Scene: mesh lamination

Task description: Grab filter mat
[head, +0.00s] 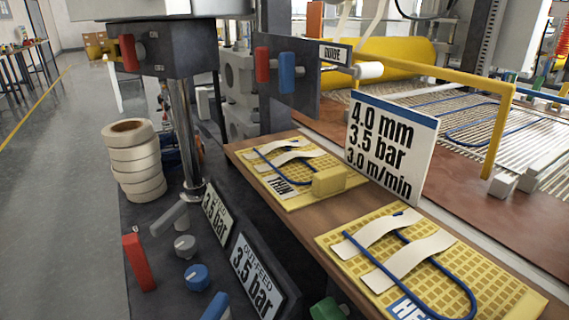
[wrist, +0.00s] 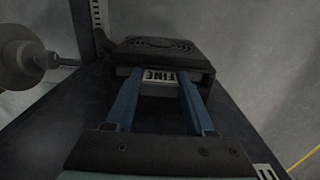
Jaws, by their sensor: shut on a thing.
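In the wrist view, the two blue fingers of my gripper (wrist: 158,80) reach forward to a dark housing with a round grille on top. A pale grey piece marked FINE (wrist: 160,88), which looks like the filter mat, sits between the fingers at the housing's front opening. My gripper is shut on this piece. Its far part is hidden inside or under the housing. In the head view, neither my gripper nor the filter mat can be made out.
The dark grille housing (wrist: 155,47) stands right ahead of the fingers. A round grey knob or shaft (wrist: 22,63) is at the left. The head view shows tape rolls (head: 136,160), a wooden bench (head: 310,222) with yellow mesh samples, and a red lever (head: 139,262).

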